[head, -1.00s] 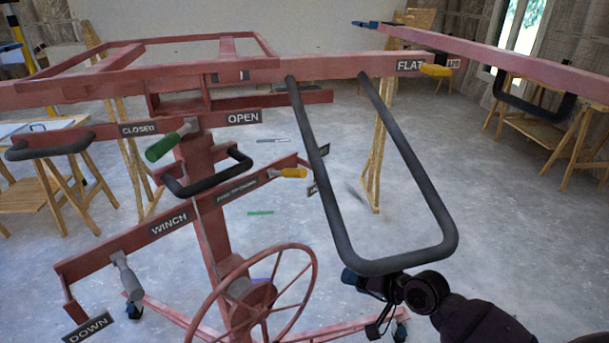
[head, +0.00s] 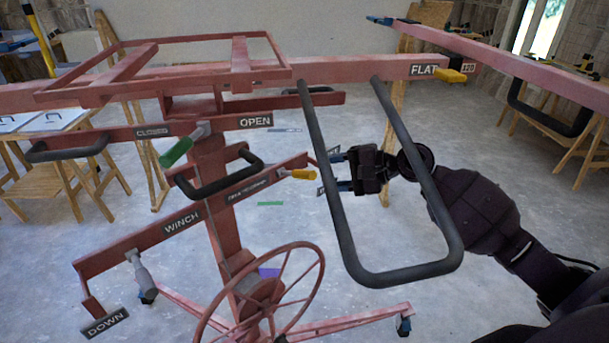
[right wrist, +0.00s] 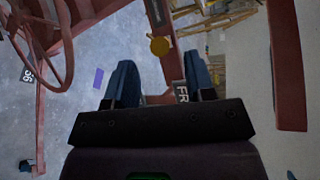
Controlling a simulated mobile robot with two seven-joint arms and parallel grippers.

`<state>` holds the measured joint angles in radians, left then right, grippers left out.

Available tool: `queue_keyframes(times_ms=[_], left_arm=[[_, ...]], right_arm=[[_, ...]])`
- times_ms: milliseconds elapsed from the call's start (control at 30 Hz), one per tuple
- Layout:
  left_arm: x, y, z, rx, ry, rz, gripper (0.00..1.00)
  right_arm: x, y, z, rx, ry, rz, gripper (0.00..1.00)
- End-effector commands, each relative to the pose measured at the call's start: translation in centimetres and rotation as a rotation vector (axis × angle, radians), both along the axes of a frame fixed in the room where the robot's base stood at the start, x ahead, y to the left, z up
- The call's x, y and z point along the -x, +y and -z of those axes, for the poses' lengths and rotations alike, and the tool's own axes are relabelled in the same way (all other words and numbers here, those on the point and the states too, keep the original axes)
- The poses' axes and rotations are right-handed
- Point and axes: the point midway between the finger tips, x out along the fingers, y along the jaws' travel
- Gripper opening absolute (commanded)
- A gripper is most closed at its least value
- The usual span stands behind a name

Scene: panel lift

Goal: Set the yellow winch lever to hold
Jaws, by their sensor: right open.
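The yellow winch lever (head: 297,174) sits at the right end of a red bar on the panel lift, beside a small dark sign partly hidden by my gripper and a black loop handle. My right gripper (head: 338,172) is open and empty, just right of the lever, its blue fingers pointing at it. In the right wrist view the lever's round yellow end (right wrist: 160,46) shows ahead, between and beyond the open fingers (right wrist: 160,82). A sign starting "FR" (right wrist: 182,94) shows beside the right finger. My left gripper is out of view.
A large black loop handle (head: 405,277) hangs in front of my right gripper and wrist. A second yellow handle (head: 450,76) is by the FLAT sign.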

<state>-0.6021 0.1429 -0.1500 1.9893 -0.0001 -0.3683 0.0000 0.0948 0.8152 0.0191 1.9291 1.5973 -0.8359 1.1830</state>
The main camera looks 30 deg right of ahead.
Motion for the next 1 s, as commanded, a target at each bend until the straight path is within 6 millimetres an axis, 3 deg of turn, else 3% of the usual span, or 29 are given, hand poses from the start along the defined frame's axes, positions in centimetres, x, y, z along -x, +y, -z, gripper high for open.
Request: queue_keyframes(times_ms=[400,833,867,1000], left_arm=[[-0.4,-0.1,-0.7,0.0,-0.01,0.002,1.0],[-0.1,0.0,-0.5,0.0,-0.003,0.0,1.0],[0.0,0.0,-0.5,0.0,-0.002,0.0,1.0],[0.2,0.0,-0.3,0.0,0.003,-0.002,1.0]], right_arm=[[-3.9,4.3,1.8,-0.001,-0.001,-0.001,0.5],[-4.5,4.9,2.2,0.002,0.0,0.0,0.5],[-4.5,4.9,2.2,0.002,0.0,0.0,0.48],[-4.5,4.9,2.2,0.002,0.0,0.0,0.27]])
